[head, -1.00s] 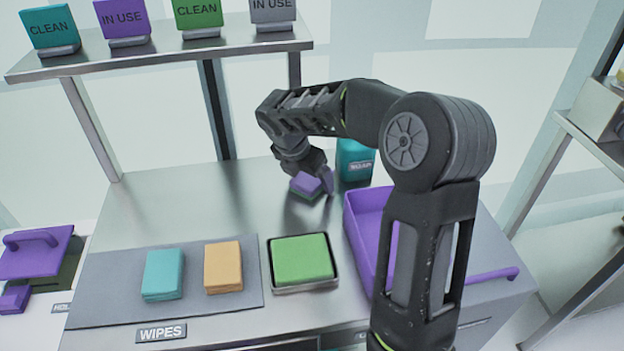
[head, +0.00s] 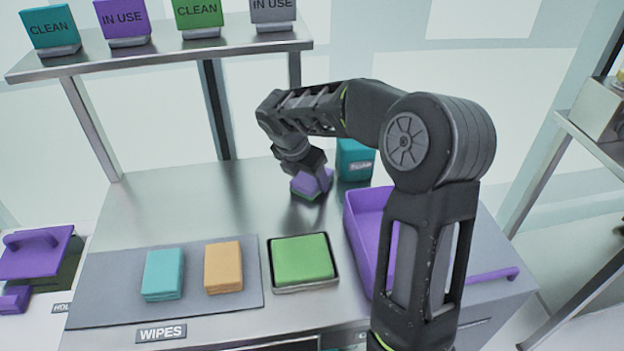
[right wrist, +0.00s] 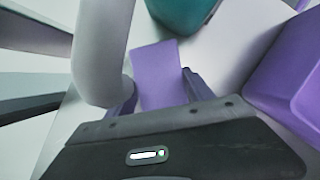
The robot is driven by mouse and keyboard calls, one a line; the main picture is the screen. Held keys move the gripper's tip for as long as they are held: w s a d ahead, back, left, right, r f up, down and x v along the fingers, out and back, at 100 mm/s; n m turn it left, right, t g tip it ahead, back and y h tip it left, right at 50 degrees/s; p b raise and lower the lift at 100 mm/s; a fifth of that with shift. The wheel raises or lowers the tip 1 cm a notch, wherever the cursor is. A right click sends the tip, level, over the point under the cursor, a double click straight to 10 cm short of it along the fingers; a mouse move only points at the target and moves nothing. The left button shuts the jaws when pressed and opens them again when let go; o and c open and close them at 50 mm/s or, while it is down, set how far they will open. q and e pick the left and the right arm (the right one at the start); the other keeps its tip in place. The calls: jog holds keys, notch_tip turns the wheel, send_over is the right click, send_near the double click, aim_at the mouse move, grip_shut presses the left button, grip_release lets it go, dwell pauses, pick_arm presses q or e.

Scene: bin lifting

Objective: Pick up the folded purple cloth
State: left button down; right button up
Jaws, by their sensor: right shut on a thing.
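The purple cloth (head: 310,184) is a small block-like bundle near the back of the steel table, left of a teal container. A thin green layer shows along its lower edge in the head view. My right gripper (head: 314,178) reaches down from above and is shut on it. In the right wrist view the purple cloth (right wrist: 158,75) sits between the two fingers of my right gripper (right wrist: 158,92). Whether it touches the table is hard to tell. My left gripper is not in view.
A purple bin (head: 364,225) stands right of the cloth, and a teal container (head: 355,160) close behind. A green cloth (head: 302,259) lies in a metal tray. Teal (head: 162,274) and orange (head: 222,266) cloths lie on a grey mat. The table's back left is clear.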

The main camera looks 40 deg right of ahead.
aim_at(308, 177)
jog(key=shift+r, duration=0.1)
jog(key=shift+r, duration=0.8)
jog(key=shift+w+a+r, duration=0.1)
jog(key=shift+r, duration=0.85)
jog(key=w+a, duration=0.3)
jog(key=a, duration=0.1)
jog(key=w+a+b, duration=0.1)
jog(key=w+a, duration=0.3)
jog(key=a, duration=0.1)
jog(key=w+a, duration=0.3)
jog(key=a, duration=0.2)
jog(key=shift+w+a+f, duration=0.1)
jog(key=shift+w+a, duration=0.05)
jog(key=shift+a, duration=0.1)
jog(key=o, duration=0.8)
jog(key=shift+c, duration=0.2)
jog(key=c, duration=0.6)
jog(key=shift+d, duration=0.1)
